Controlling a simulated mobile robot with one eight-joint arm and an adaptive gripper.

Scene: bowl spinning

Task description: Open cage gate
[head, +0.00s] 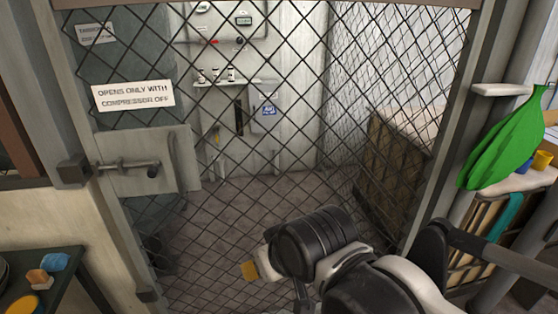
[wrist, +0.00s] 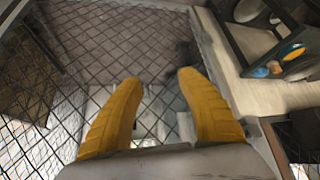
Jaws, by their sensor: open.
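The cage gate (head: 265,150) is a wire-mesh panel in a grey metal frame. It looks shut across the opening in the head view, and its mesh also shows in the wrist view (wrist: 100,40). A grey latch plate (head: 147,160) with a bolt-like handle (head: 130,165) sits on its left edge, beside a block on the post. My gripper (wrist: 158,85) is open, its two yellow fingers apart with nothing between them.
A sign (head: 133,95) on the gate reads "OPENS ONLY WITH COMPRESSOR OFF". A dark shelf (head: 70,290) with small items stands at the lower left. A green leaf-like object (head: 500,140) hangs by the right post. Behind the mesh are a wall panel and a crate (head: 395,160).

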